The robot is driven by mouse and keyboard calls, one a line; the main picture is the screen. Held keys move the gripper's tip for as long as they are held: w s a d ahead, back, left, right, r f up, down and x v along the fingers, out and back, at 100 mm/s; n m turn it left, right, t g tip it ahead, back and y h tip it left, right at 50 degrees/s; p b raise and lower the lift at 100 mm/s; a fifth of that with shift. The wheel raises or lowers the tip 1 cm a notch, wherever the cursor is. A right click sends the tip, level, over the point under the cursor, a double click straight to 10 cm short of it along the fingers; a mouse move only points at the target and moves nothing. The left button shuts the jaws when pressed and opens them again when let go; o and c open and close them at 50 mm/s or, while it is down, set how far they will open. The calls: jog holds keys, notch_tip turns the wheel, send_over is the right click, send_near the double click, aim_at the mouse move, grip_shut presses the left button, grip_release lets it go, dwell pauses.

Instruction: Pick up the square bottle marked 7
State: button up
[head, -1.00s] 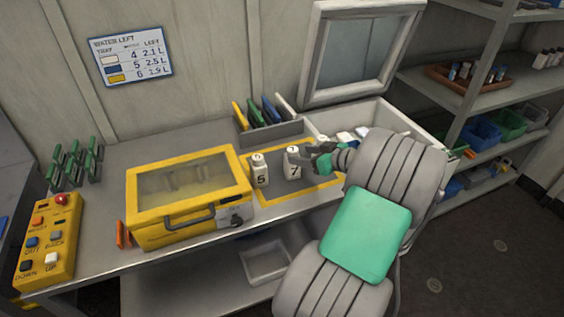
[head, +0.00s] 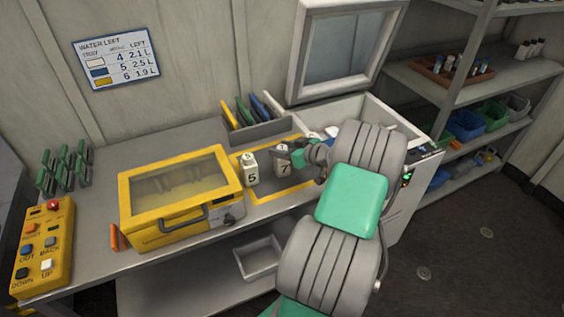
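The square bottle marked 7 (head: 283,168) is white and stands upright on the yellow-outlined mat (head: 262,193) on the bench. My gripper (head: 287,154) is at its upper part, coming from the right, with dark fingers close to the neck. The gripper partly covers the bottle's top. I cannot tell whether the fingers touch it, or how far apart they are.
A white bottle marked 5 (head: 251,170) stands just left of bottle 7. A yellow case with a clear lid (head: 180,197) is further left. Behind is a grey rack of coloured folders (head: 256,127). An open white bin (head: 372,108) is at the right.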

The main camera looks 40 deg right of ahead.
grip_shut()
dwell(1.0)
